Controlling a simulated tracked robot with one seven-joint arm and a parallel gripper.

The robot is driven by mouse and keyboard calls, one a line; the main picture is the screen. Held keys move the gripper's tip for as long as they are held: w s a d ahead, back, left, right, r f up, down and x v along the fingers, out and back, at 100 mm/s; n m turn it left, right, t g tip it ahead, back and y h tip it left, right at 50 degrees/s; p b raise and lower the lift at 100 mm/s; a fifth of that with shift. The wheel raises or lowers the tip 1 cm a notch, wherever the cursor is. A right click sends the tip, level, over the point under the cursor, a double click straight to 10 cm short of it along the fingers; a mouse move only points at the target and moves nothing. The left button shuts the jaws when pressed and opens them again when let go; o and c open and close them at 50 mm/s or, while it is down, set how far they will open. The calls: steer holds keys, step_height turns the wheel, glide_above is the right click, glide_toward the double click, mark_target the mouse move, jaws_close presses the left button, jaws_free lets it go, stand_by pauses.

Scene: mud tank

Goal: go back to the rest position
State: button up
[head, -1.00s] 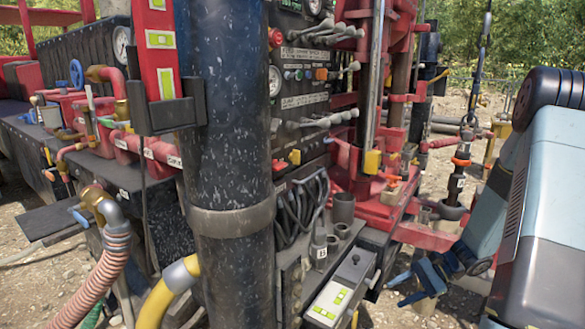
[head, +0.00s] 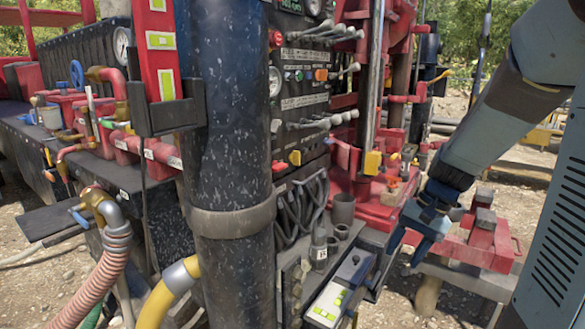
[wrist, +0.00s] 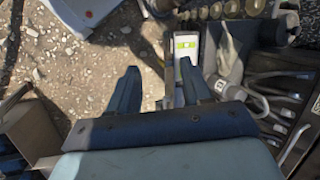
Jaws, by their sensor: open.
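My gripper (head: 410,246) has blue fingers and hangs from my arm at right of centre in the head view, tilted downward. It is just right of the black shelf edge of the machine, in front of a red vise (head: 482,240). In the wrist view my gripper (wrist: 157,76) shows two fingers spread apart with nothing between them. A grey box with yellow-green labels (head: 328,302) lies on the shelf left of my gripper. It also shows in the wrist view (wrist: 186,45), beyond the right finger. I cannot tell from the frames how much clearance there is.
A thick black column (head: 232,150) stands in front of the control panel (head: 303,100). Hoses, including a yellow one (head: 160,300), run at lower left. Black cables (head: 300,205) hang beside the shelf. Gravel ground (wrist: 75,75) lies open left of the fingers in the wrist view.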

steer(key=s+a+r+n+t+h, duration=0.1)
steer(key=s+r+n+t+h, duration=0.3)
steer(key=s+r, duration=0.7)
steer(key=shift+s+a+r+n+t, duration=0.25)
steer(key=shift+s+r+n+t, duration=0.15)
steer(key=shift+r+t, duration=0.85)
steer(key=shift+r, duration=0.1)
steer(key=shift+c, duration=0.2)
